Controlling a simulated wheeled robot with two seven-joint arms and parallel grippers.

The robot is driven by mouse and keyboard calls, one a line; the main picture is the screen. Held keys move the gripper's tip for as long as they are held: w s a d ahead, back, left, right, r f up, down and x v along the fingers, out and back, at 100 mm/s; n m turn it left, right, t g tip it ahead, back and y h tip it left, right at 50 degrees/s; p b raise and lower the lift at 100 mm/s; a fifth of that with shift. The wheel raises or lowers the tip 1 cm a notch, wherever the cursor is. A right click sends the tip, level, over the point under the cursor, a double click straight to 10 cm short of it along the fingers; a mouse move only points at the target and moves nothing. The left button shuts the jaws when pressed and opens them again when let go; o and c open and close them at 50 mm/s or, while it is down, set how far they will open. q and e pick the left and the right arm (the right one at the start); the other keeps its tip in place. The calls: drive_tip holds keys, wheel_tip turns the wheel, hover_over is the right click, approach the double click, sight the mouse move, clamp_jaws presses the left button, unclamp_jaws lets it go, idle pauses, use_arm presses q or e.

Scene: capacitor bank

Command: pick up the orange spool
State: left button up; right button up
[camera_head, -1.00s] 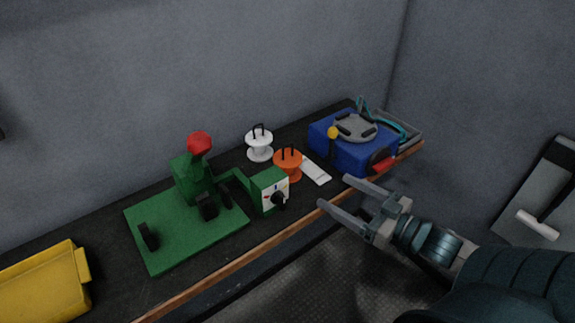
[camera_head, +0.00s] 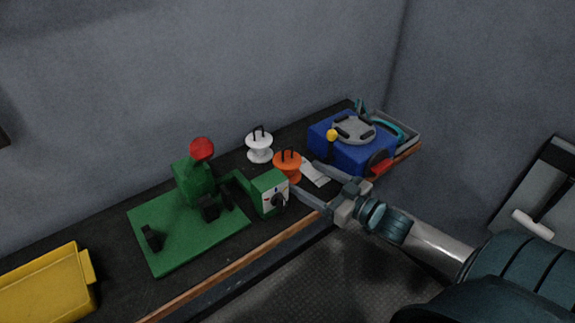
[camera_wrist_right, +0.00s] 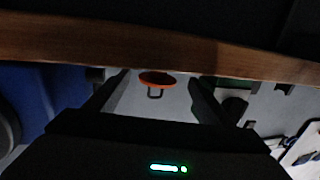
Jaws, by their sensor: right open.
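The orange spool (camera_head: 287,166) stands upright on the dark bench, with two dark prongs on top. My right gripper (camera_head: 305,178) is open and empty, at the bench's front edge. Its fingers point toward the spool, just short of it on the near right side. In the right wrist view the orange spool (camera_wrist_right: 157,79) shows between the two open fingers, beyond the wooden edge. My left gripper is not in view.
A white spool (camera_head: 259,147) stands behind the orange one. A green machine (camera_head: 268,190) is close on the left, a white card (camera_head: 315,173) on the right. A blue box (camera_head: 352,152) stands farther right. A yellow tray (camera_head: 48,285) is at far left.

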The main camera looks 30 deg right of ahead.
sight(289, 162)
drive_tip(key=shift+w+a, duration=0.15)
drive_tip(key=shift+w, duration=0.45)
drive_tip(key=shift+w+a, duration=0.1)
drive_tip(key=shift+w, duration=0.2)
drive_tip(key=shift+w+a, duration=0.1)
drive_tip(key=shift+w, duration=0.3)
drive_tip(key=shift+f, duration=0.1)
use_arm(q)
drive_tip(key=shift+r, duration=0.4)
drive_tip(key=shift+p, duration=0.3)
